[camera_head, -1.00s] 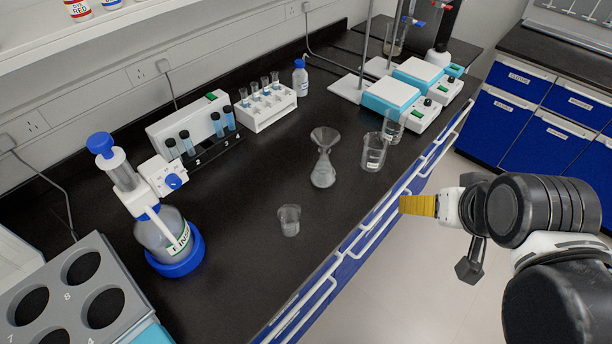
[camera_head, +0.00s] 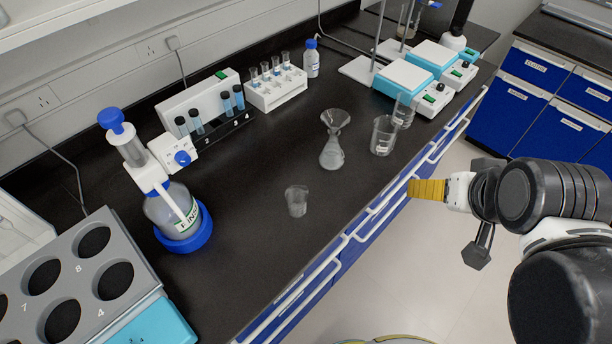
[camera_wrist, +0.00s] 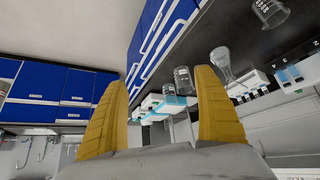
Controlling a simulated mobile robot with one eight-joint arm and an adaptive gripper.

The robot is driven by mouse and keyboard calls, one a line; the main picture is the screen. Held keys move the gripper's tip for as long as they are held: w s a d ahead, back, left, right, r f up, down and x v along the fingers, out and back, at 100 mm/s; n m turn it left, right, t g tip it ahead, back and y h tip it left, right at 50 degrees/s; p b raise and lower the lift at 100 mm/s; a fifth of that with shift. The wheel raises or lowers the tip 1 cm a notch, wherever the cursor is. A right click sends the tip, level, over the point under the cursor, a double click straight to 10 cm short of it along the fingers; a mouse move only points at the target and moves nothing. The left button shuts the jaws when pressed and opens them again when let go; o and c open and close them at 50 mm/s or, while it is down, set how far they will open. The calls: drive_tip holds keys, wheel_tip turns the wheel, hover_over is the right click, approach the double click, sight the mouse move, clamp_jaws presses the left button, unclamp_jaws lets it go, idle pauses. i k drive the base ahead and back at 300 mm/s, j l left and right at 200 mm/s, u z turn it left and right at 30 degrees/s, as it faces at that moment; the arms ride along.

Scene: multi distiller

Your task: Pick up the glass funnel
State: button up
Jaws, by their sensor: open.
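The clear glass funnel (camera_head: 336,120) sits in the mouth of a conical flask (camera_head: 331,154) on the black bench, in the middle of the head view. In the wrist view the flask (camera_wrist: 222,66) shows at the upper right; the funnel's outline there is hard to make out. My gripper (camera_head: 412,188), with yellow fingers, is off the bench's front edge, to the right of the flask and apart from it. In the wrist view my gripper (camera_wrist: 160,95) has its two fingers wide apart with nothing between them.
Two beakers (camera_head: 383,137) stand right of the flask and a small beaker (camera_head: 297,201) stands in front-left. A bottle-top dispenser (camera_head: 170,205) is at left. Test tube racks (camera_head: 276,92) and hotplate stirrers (camera_head: 405,82) are behind. Drawer handles (camera_head: 375,215) line the bench front.

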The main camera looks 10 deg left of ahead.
sight(335, 120)
drive_tip(key=k+j+z, duration=0.15)
drive_tip(key=j, duration=0.25)
drive_tip(key=k+j+z, duration=0.15)
drive_tip(key=j, duration=0.2)
drive_tip(key=k+j+z, duration=0.15)
drive_tip(key=j, duration=0.2)
